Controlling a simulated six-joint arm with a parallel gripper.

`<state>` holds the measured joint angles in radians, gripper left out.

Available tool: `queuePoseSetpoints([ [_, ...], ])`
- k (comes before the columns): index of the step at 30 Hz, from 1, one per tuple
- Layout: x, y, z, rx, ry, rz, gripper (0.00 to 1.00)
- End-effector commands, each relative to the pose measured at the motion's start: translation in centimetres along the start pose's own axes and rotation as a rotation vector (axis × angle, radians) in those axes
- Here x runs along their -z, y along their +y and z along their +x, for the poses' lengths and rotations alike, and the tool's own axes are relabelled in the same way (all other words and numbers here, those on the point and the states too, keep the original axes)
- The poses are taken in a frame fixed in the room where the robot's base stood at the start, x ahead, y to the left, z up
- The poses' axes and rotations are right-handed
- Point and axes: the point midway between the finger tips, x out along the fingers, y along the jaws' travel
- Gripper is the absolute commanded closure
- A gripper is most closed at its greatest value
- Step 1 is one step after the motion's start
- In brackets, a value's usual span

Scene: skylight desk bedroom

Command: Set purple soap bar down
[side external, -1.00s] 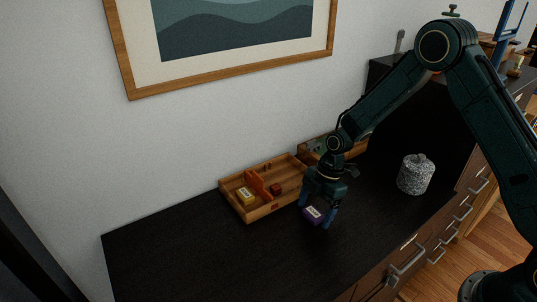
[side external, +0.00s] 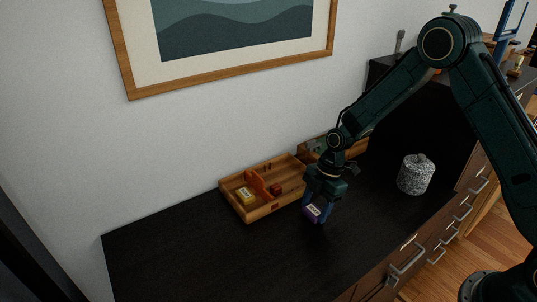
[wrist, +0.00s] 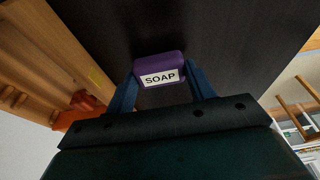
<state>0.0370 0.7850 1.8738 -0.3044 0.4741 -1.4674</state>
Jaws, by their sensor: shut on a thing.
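The purple soap bar (side external: 312,213) has a white label reading SOAP, which shows clearly in the wrist view (wrist: 160,70). My gripper (side external: 316,212) is shut on it, one blue finger at each end of the bar. In the side view the bar is low over the dark desk top (side external: 230,262), in front of the wooden tray's right end; I cannot tell whether it touches the desk.
A divided wooden tray (side external: 262,211) holds a yellow soap bar (side external: 245,195) and a small red-brown block (side external: 276,189). A second wooden box (side external: 358,150) stands behind my gripper. A speckled lidded jar (side external: 415,176) stands to the right. The desk's front left is clear.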

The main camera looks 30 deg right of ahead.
Motion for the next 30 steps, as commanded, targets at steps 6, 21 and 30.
queuePoseSetpoints([
  [6,0.7,0.0,-2.3,-0.003,0.000,-0.002,0.73],
  [21,3.4,0.1,-12.2,-0.007,0.001,-0.002,0.73],
  [30,4.7,0.1,-16.9,-0.004,0.001,0.000,0.73],
])
